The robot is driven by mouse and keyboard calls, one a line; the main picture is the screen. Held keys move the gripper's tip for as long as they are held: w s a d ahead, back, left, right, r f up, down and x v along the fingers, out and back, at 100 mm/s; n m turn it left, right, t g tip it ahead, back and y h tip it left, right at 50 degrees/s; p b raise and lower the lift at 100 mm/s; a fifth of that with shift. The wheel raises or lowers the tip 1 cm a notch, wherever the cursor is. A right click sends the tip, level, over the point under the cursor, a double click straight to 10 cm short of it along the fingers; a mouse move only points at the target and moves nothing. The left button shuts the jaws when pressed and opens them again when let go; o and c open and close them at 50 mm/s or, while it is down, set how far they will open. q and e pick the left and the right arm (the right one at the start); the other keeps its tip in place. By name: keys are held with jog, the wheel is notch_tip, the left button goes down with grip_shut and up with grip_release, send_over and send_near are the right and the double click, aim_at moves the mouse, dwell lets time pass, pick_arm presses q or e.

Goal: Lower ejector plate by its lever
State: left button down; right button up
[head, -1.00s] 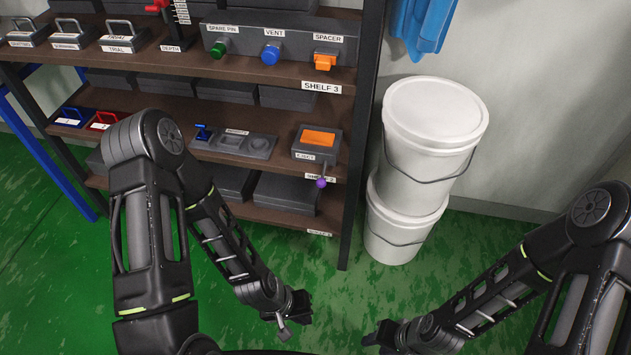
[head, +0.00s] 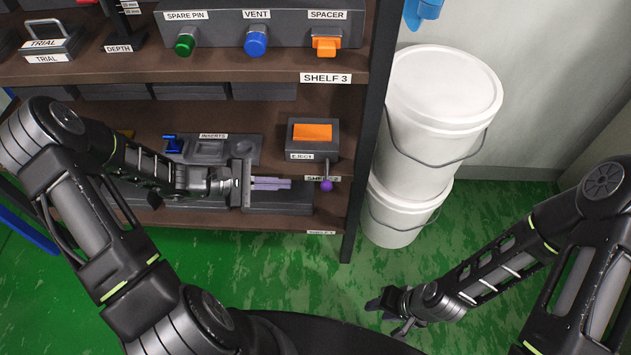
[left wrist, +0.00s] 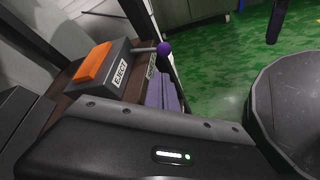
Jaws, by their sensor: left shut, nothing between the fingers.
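The ejector unit (head: 296,143), labelled EJECT, is a dark box with an orange plate (head: 312,132) raised on top. Its lever ends in a purple ball knob (head: 327,185) at the front right. In the left wrist view the orange plate (left wrist: 93,64) and the purple knob (left wrist: 165,47) also show. My left gripper (head: 288,184) is shut and empty. Its pale purple fingers point right, with their tips a short way left of the knob and apart from it. My right gripper (head: 384,312) hangs low over the floor, far from the shelf; its jaw opening is unclear.
An inserts tray (head: 246,152) stands left of the ejector unit. Shelf 3 (head: 240,69) runs above, with a box of spare pin, vent and spacer parts. A rack post (head: 366,130) stands to the right, then two stacked white buckets (head: 440,100). The green floor in front is open.

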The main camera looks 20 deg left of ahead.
aim_at(323, 182)
pick_arm(q)
jog(key=shift+d+f, duration=0.1)
jog(key=x, duration=0.9)
jog(key=shift+w+d+f, duration=0.2)
jog(key=shift+d, duration=0.1)
jog(key=shift+s+r+n+g+p, duration=0.1)
jog(key=shift+r+n+g+p, duration=0.25)
jog(key=shift+p, duration=0.1)
dwell(0.3)
jog(key=r+n+g+p, duration=0.1)
jog(key=p, duration=0.1)
jog(key=r+n+g+p, duration=0.1)
jog(key=r, duration=0.1)
jog(key=shift+s+d+r+n+g+p, duration=0.1)
jog(key=shift+s+n+g+p, duration=0.2)
jog(key=shift+n+g+p, duration=0.05)
jog(key=shift+w+r, duration=0.1)
jog(key=shift+r, duration=0.7)
